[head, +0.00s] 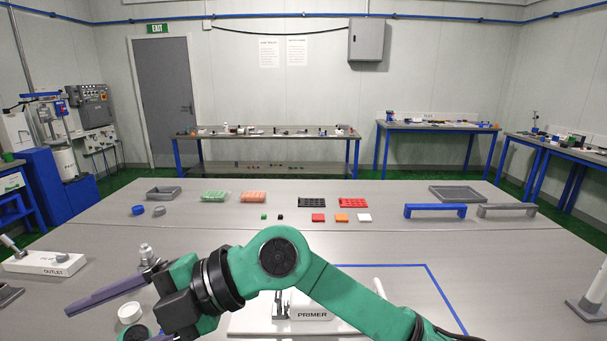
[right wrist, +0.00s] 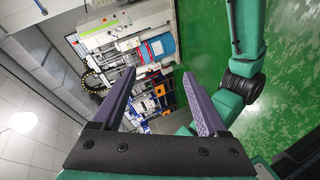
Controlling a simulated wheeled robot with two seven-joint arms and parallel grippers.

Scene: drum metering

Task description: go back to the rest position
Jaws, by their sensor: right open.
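My right arm comes in from the lower right of the head view and reaches across the front of the table to the left. My right gripper (right wrist: 160,76) is open in the right wrist view, its two purple fingers apart with nothing between them. In the head view one finger points left above the table (head: 330,240), and the other is mostly cut off by the bottom edge. The arm partly hides a white block marked PRIMER (head: 312,314). My left gripper is not in view.
A white OUTLET block (head: 45,262) stands at the left. A metal fitting (head: 147,254) and a white round cap (head: 130,312) are close to the gripper. Blue (head: 435,210) and grey (head: 507,210) bar stands are at the right. The table's right middle is clear.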

